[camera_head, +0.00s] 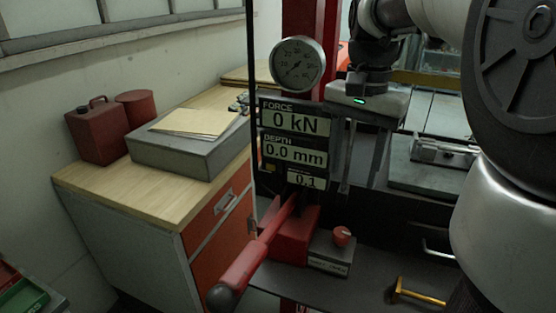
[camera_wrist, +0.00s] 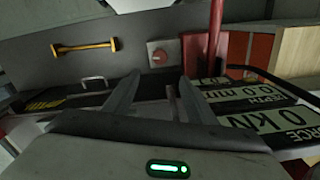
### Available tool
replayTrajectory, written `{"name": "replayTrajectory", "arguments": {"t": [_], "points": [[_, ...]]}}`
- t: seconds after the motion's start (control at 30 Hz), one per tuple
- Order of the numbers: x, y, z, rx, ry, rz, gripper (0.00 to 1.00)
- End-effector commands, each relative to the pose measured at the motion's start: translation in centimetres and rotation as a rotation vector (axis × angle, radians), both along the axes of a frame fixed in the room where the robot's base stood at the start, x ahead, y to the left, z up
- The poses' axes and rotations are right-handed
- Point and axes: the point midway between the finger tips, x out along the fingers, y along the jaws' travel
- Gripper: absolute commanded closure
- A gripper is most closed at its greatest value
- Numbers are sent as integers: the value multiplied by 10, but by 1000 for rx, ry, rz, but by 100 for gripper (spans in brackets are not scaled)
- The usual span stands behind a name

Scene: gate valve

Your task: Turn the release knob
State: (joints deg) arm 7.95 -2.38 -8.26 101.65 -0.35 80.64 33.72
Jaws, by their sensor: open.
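The small red release knob (camera_head: 342,236) sits on a grey labelled box (camera_head: 331,256) at the base of the press, right of the red lever's mount. In the wrist view the knob (camera_wrist: 159,56) shows beyond my fingertips, between their directions. My gripper (camera_head: 358,187) is open and empty, fingers pointing down. It is above the knob and apart from it. In the wrist view my gripper (camera_wrist: 160,79) has both fingers spread with nothing between them.
The long red lever (camera_head: 250,254) slants down left of the knob. The display panel (camera_head: 294,145) reads 0 kN and 0.0 mm, with a round gauge (camera_head: 297,64) above. A yellow handle (camera_head: 417,293) lies right of the knob. A wooden-topped cabinet (camera_head: 95,187) stands left.

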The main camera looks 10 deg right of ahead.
Motion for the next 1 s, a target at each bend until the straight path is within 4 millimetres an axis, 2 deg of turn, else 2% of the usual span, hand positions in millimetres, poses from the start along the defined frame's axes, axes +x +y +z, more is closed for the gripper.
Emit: {"name": "replayTrajectory", "arguments": {"t": [0.6, 0.8, 1.0], "points": [[-1, 0, -131, 1, 5, 2, 49], [-1, 0, -155, 2, 3, 2, 49], [0, 0, -163, 1, 1, 2, 49]]}}
